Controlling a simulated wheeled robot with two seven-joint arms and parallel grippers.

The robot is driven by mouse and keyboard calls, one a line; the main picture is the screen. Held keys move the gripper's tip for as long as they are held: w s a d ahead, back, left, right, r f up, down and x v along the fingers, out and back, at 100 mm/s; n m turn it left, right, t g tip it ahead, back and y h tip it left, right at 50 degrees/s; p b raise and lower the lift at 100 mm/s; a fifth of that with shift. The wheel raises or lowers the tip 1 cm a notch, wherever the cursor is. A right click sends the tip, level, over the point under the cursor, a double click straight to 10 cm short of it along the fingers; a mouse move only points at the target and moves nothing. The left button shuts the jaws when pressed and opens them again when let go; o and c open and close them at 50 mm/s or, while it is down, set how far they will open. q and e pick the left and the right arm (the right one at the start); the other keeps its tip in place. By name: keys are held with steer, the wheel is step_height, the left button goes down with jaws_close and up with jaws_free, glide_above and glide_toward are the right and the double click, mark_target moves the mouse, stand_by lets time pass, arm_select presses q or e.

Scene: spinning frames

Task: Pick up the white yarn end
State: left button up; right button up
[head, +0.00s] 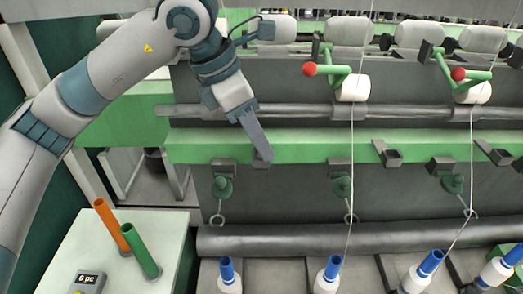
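My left gripper (262,155) reaches in from the upper left and points down. Its grey fingers are seen edge-on, at a small dark bracket on the green rail (310,147), and I cannot tell if they touch it. I cannot tell if they are open or shut. I cannot make out a loose white yarn end; the fingers may hide it. A white yarn strand (351,140) runs down to a blue-topped bobbin (328,274). Another strand (471,150) hangs further right. No strand shows above the leftmost bobbin (229,276). My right gripper is out of view.
Green levers with red knobs (310,69) stick out above the rail. Hooks and metal rings (217,218) hang below it. A pale table (100,240) at lower left holds an orange tube (112,226), a green tube (141,251) and a counter (88,282).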

arm_select(q)
steer(key=c, duration=0.8)
steer(key=shift+r, duration=0.1)
steer(key=shift+r, duration=0.5)
step_height(320, 180, up, 3)
steer(key=shift+s+d+r+p, duration=0.1)
steer(key=shift+s+r+p, duration=0.1)
steer(key=shift+p, duration=0.25)
steer(key=s+d+r, duration=0.6)
steer(key=s, duration=0.3)
steer(key=shift+d+r+b, duration=0.25)
steer(key=shift+d+b, duration=0.1)
steer(key=shift+d, duration=0.05)
